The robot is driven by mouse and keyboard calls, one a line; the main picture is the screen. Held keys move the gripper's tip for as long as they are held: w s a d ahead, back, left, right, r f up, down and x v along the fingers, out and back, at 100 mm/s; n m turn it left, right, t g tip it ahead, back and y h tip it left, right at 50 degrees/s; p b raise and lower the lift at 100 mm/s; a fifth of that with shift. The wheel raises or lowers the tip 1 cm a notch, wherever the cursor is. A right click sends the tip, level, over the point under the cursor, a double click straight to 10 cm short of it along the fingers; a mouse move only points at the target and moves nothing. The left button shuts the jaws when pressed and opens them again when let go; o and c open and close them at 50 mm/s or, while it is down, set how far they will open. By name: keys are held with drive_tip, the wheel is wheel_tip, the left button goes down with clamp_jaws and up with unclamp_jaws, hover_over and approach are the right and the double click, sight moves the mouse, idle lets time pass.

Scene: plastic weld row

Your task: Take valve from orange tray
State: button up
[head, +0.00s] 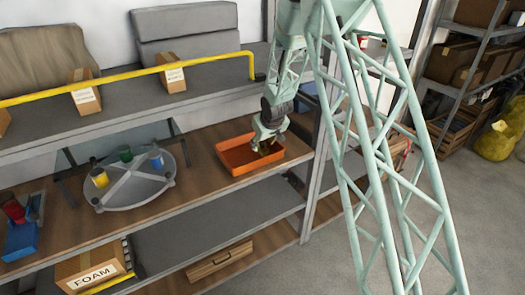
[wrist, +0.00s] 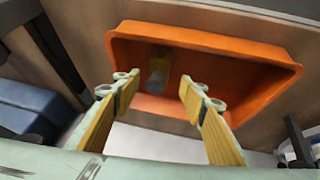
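The orange tray (head: 258,167) sits on the wooden shelf in the head view. It also fills the upper middle of the wrist view (wrist: 225,42). Inside it, in the wrist view, a small yellow and grey piece (wrist: 158,68), which looks like the valve, lies near the tray's left part. My gripper (wrist: 157,88) is open, with its yellow-padded fingers apart and nothing between them. The piece shows beyond the gap between the fingertips. In the head view my gripper (head: 268,140) is over the tray and hides part of its inside.
A round grey turntable (head: 135,186) with yellow, green and blue cups stands left of the tray. A shelf post (head: 318,150) rises close to the tray's right. The upper shelf has a yellow rail (head: 130,75) and boxes. Bare wood lies between turntable and tray.

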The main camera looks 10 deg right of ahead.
sight(262, 145)
drive_tip(key=shift+b+x, duration=0.35)
drive_tip(key=shift+x, duration=2.25)
drive_tip(key=shift+w, duration=0.1)
drive_tip(key=shift+c, duration=0.2)
drive_tip(key=shift+r, duration=0.1)
drive_tip(key=c, duration=1.2)
drive_tip(key=shift+o, duration=0.2)
